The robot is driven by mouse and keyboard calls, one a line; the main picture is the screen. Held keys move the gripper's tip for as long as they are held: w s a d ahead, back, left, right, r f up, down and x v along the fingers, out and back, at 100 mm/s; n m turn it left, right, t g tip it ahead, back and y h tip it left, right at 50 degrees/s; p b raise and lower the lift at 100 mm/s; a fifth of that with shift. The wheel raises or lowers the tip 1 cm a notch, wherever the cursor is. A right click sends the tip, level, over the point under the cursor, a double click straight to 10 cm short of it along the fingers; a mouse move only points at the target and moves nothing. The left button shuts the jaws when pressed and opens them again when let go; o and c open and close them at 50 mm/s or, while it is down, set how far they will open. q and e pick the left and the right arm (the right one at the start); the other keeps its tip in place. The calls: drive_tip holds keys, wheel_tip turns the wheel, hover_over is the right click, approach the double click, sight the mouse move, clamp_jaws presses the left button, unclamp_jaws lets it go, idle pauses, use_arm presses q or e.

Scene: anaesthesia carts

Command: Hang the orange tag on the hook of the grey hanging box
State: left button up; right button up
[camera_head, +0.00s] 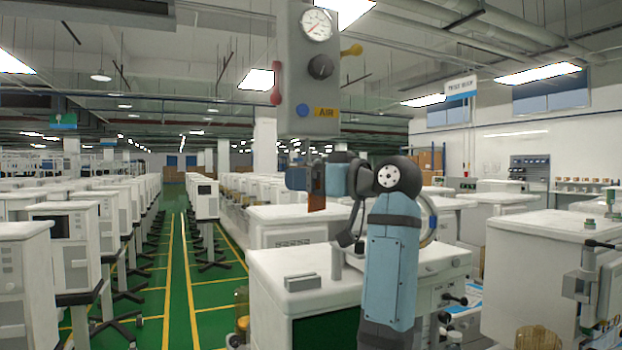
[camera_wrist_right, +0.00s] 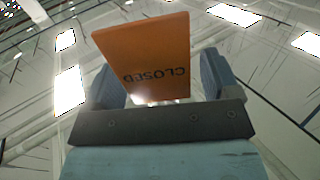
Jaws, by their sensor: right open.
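The grey hanging box (camera_head: 296,75) hangs high in the middle of the head view, with a gauge, a dark knob and an orange AIR label. I cannot make out its hook. My right gripper (camera_head: 313,179) is just below the box. The orange tag (camera_head: 317,203) shows as a narrow strip below that gripper. In the right wrist view the orange tag (camera_wrist_right: 145,60), marked CLOSED, stands between the two fingers of the right gripper (camera_wrist_right: 165,80), which is open. I cannot tell what holds the tag up. My left gripper is not in view.
A red handle (camera_head: 276,84) and a yellow knob (camera_head: 351,50) stick out from the box's sides. White carts (camera_head: 306,270) stand below and around my right arm. A green aisle (camera_head: 188,270) with yellow lines runs clear at the left.

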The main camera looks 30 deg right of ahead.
drive_tip(key=b+v, duration=0.3)
drive_tip(key=v, duration=1)
drive_tip(key=shift+s, duration=0.35)
drive_tip(key=shift+d, duration=0.1)
